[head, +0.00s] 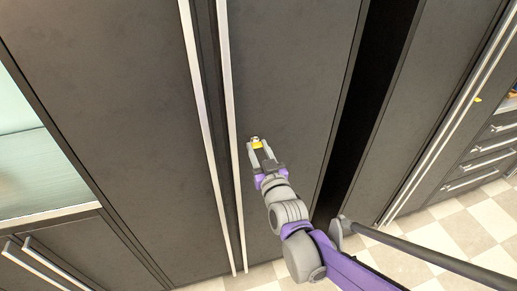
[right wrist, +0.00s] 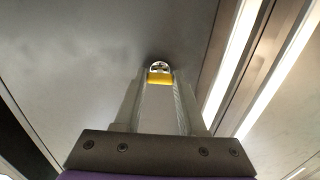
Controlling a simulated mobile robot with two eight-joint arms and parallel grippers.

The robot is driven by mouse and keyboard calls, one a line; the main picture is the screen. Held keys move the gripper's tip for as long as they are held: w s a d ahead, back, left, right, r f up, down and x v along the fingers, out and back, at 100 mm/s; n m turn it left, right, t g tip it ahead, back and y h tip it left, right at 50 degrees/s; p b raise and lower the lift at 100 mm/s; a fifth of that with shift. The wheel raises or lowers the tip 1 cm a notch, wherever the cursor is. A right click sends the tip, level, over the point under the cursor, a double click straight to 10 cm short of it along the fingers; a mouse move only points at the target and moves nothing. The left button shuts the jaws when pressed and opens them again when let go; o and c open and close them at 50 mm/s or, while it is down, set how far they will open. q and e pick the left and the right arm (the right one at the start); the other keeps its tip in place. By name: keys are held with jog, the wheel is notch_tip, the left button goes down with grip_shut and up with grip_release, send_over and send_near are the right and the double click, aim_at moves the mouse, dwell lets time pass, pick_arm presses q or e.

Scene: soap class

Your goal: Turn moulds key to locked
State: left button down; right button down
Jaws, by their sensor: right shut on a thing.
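The key (head: 257,145) has a yellow head and sits at a small silver round lock (head: 255,138) on a dark cabinet door (head: 290,60). My right gripper (head: 257,149) reaches up from the lower right and is shut on the yellow key head. In the right wrist view, the yellow key head (right wrist: 160,78) lies between the two fingertips (right wrist: 160,82), with the silver lock ring (right wrist: 160,66) just beyond it. The fingers partly cover the key. I cannot read any locked or unlocked mark. My left gripper is not in view.
Two long pale vertical handles (head: 229,130) run close to the left of the lock. A dark gap (head: 370,110) lies right of the door. Checkered floor (head: 455,235) shows below.

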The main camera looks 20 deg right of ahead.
jog(key=shift+n, duration=0.4)
dwell(0.6)
jog(key=shift+n+b, duration=0.7)
jog(key=shift+n, duration=7.8)
jog(key=shift+c, duration=2.4)
grip_release()
jog(key=s, duration=1.1)
jog(key=shift+d+p, duration=0.15)
jog(key=shift+p, duration=0.15)
